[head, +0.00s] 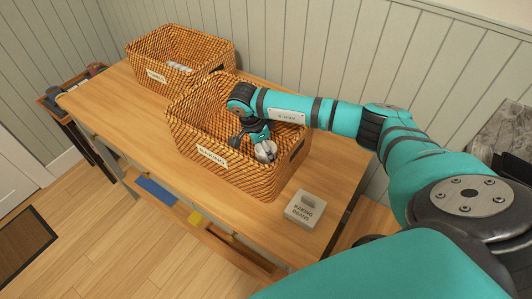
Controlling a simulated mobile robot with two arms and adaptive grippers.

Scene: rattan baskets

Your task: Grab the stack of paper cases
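The near rattan basket (231,172) has a label that seems to read "BAKING" and stands on the wooden table. My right gripper (252,140) reaches down inside it from the right, toward the basket's right half. A small whitish, rounded thing (265,152), perhaps the stack of paper cases, is right at the fingers. I cannot tell whether the fingers are closed on it or only beside it. The arm and the basket wall hide part of the inside. My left gripper is not in view.
A second labelled rattan basket (190,48) with pale items inside stands at the back left. A grey "BAKING BEANS" box (305,208) sits near the table's right end. The wooden table (130,115) is bare left of the near basket. A panelled wall runs behind.

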